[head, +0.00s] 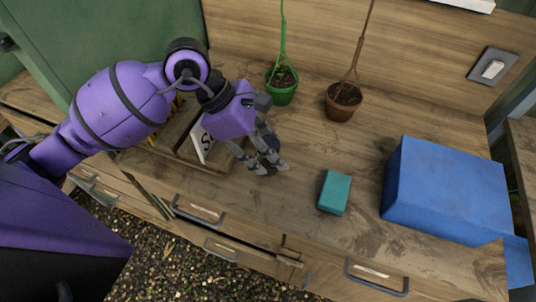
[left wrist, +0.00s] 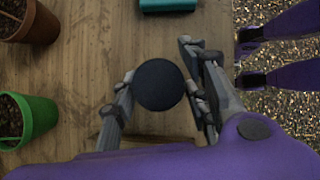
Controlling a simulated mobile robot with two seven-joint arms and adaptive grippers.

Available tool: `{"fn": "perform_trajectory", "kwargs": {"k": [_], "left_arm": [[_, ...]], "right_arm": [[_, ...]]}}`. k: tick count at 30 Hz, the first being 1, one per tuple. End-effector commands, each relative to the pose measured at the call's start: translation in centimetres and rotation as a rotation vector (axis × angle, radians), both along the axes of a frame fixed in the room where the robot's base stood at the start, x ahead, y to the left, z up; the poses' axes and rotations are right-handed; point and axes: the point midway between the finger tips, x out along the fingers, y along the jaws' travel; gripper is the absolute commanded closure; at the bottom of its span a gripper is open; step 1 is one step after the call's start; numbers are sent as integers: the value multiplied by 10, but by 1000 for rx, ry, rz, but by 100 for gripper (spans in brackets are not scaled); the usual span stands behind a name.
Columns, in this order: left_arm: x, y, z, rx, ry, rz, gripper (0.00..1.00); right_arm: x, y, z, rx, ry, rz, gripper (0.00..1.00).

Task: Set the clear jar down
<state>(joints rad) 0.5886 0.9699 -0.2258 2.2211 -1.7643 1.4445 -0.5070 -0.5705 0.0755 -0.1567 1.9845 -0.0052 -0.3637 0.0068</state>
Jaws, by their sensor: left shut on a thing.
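My left gripper (head: 270,162) is low over the wooden bench, near its front edge. It is shut on the jar, whose dark round lid (left wrist: 160,85) shows between the fingers in the left wrist view. In the head view only a small dark part of the jar (head: 271,143) shows between the fingers. The jar's clear body is hidden below the lid and behind the fingers. I cannot tell whether its base touches the bench. My right gripper is not in view.
A green pot (head: 282,94) and a brown pot (head: 341,108) with plants stand at the back. A teal block (head: 334,192) lies to the right, and a large blue box (head: 445,190) beyond it. A tray (head: 180,153) with a white sign (head: 203,138) is left. Bench between gripper and block is clear.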

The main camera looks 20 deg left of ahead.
Motion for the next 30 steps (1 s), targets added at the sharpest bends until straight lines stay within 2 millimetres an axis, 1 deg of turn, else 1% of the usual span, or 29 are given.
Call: {"fn": "perform_trajectory", "kwargs": {"k": [1,4,14,15,19,27,30], "left_arm": [[-2,0,-10,-1,8,1,95],[-2,1,-23,0,6,1,95],[-2,1,-27,1,4,0,95],[-2,1,-28,1,5,0,57],[-2,1,-27,1,4,0,40],[-2,1,-27,1,4,0,39],[-2,1,-22,1,2,0,39]], "right_arm": [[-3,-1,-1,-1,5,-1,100],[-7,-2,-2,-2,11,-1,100],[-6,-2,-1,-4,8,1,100],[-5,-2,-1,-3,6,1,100],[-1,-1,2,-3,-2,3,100],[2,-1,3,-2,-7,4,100],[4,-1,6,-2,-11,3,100]]}}
